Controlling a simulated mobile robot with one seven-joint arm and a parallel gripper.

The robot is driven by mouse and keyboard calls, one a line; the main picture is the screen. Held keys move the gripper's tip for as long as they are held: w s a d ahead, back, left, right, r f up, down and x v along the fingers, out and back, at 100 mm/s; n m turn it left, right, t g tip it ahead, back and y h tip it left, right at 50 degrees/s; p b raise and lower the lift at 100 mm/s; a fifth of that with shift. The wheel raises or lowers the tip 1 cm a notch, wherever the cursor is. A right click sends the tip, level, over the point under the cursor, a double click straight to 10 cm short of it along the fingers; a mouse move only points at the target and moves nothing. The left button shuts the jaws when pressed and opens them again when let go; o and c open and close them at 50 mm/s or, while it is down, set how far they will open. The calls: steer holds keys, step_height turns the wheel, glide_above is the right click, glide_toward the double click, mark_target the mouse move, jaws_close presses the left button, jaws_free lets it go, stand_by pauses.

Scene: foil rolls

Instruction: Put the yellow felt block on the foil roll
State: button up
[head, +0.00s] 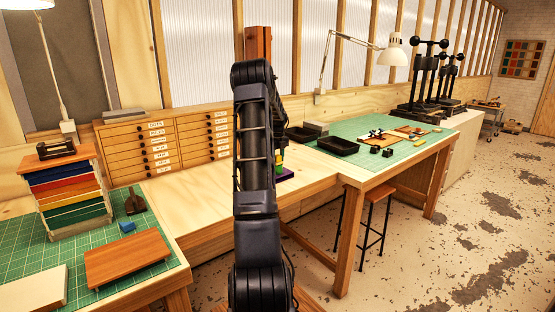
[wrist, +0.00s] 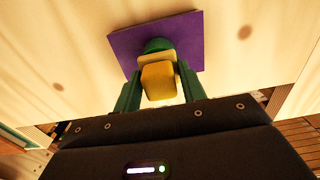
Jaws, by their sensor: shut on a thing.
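My gripper (wrist: 158,88) has dark green fingers and is shut on the yellow felt block (wrist: 158,78), which sits between them in the wrist view. Just beyond the block is a rounded dark green thing (wrist: 158,45), perhaps the foil roll, over a flat purple square (wrist: 122,42). I cannot tell whether the block touches the green thing. In the head view, my arm hides most of this spot; a bit of yellow, a bit of green and the edge of the purple square (head: 286,174) show to its right.
The pale wooden bench (head: 200,205) around the purple square is mostly clear. Wooden label drawers (head: 150,150) stand behind it. A black tray (head: 338,146) lies on the green-topped table (head: 375,160) at right. Colored stacked boards (head: 68,195) and a brown board (head: 126,256) are at left.

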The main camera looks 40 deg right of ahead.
mark_target(278, 155)
steer(key=shift+f, duration=0.15)
steer(key=o, duration=1)
steer(key=shift+c, duration=0.2)
step_height(278, 155, up, 12)
steer(key=s+a+r+n+t, duration=0.15)
steer(key=a+r+n, duration=0.25)
steer(key=a, duration=0.4)
steer(key=s+a+r+n, duration=0.2)
steer(key=a+r+n, duration=0.3)
steer(key=a, duration=0.4)
steer(key=s+a+r+n+t, duration=0.1)
steer(key=s+a+r+n, duration=0.1)
steer(key=s+a+n, duration=0.45)
steer(key=s+a+r+n, duration=0.2)
steer(key=s+a+n, duration=0.1)
steer(key=a, duration=0.7)
steer(key=s+a+f+n+t, duration=0.1)
steer(key=s+a+f+n, duration=0.2)
steer(key=s+a+n, duration=0.5)
steer(key=s+a+f+n+t, duration=0.1)
steer(key=s+a+f+n, duration=0.3)
steer(key=s+a+n, duration=0.5)
steer(key=s, duration=0.5)
steer(key=shift+a+f, duration=0.2)
steer(key=shift+a, duration=0.2)
